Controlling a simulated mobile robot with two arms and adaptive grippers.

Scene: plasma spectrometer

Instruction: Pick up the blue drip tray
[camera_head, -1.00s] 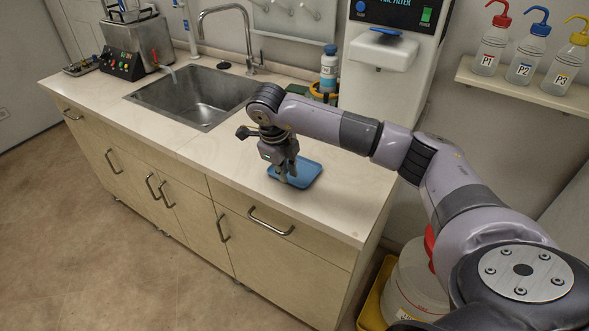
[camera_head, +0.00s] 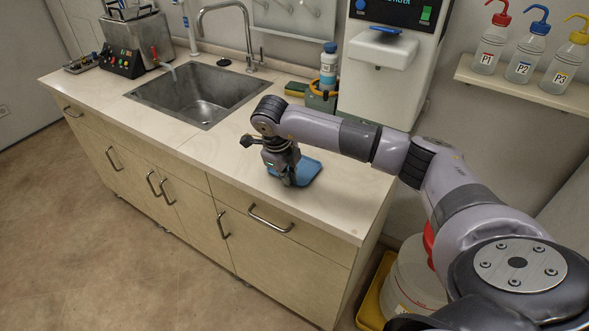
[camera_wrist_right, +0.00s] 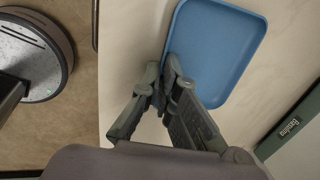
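The blue drip tray (camera_head: 312,170) lies flat on the pale countertop, near its front right part. It also shows in the wrist view (camera_wrist_right: 218,45) as a shallow tray with rounded corners and a raised rim. My right gripper (camera_head: 287,183) points down at the tray's left front edge and hides part of it. In the wrist view, the right gripper's fingertips (camera_wrist_right: 162,72) are close together, one on each side of the rim near a corner, and look shut on it. No gap under the tray can be made out. My left gripper is not in view.
The sink (camera_head: 198,92) with its faucet is left of the tray. A white dispenser (camera_head: 384,55) and a blue-capped bottle (camera_head: 328,66) stand behind it. A shelf (camera_head: 525,90) holds wash bottles at right. Counter around the tray is clear.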

